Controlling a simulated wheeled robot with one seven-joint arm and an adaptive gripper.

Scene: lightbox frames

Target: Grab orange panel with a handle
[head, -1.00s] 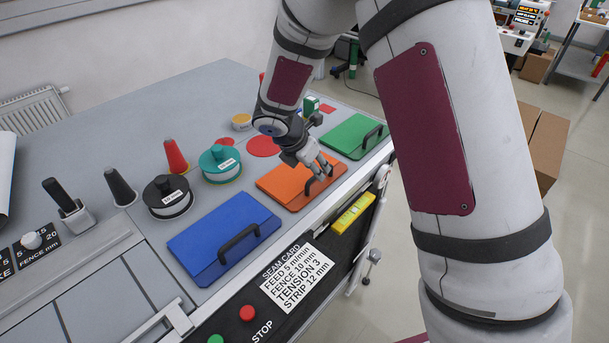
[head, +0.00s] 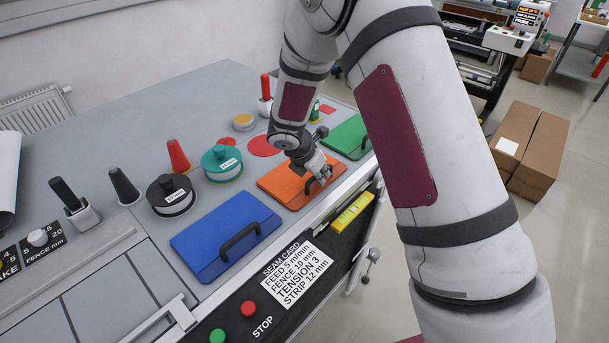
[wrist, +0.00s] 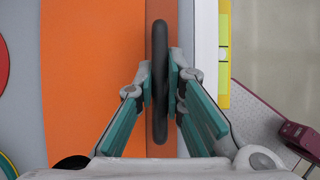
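The orange panel (head: 286,186) lies flat on the grey table between the blue and green panels. Its black handle (wrist: 160,120) runs up and down the wrist view, near the panel's right edge. My gripper (head: 322,176) is down at this handle. In the wrist view my gripper (wrist: 161,85) has one finger pad on each side of the handle, both pressed close against it. It looks shut on the handle. In the head view the fingers hide part of the handle.
The blue panel (head: 222,230) and green panel (head: 346,135) flank the orange one. A teal spool (head: 221,165) and black spool (head: 170,196) stand behind. A yellow level (head: 352,212) is on the table's front face. Cardboard boxes (head: 535,150) stand on the floor at right.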

